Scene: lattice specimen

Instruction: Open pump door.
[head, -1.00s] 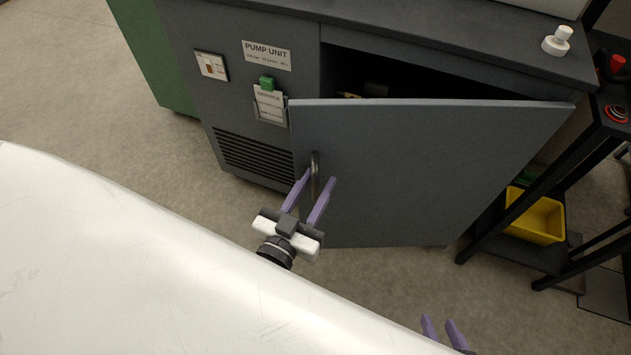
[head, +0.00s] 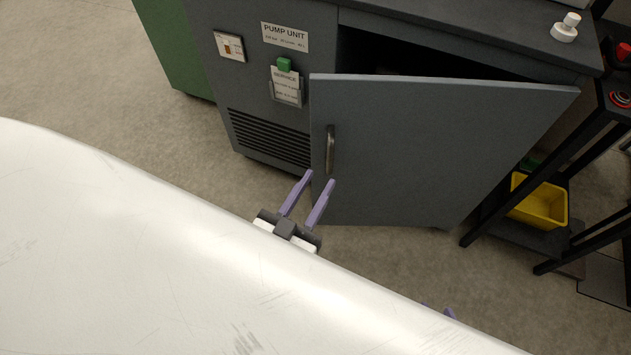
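The grey pump door (head: 420,150) stands partly open, hinged at its right side, with a dark gap above its top edge. Its vertical bar handle (head: 330,150) is near the free left edge. My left gripper (head: 322,178) is open, its two purple fingers pointing up toward the door just below the handle. Nothing shows between the fingers, and they look apart from the handle. Only a small purple tip of my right gripper (head: 449,312) shows at the bottom; the rest is hidden behind the white surface.
A white knob-like object (head: 566,28) sits on top. A black rack with a yellow bin (head: 540,203) stands right of the door.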

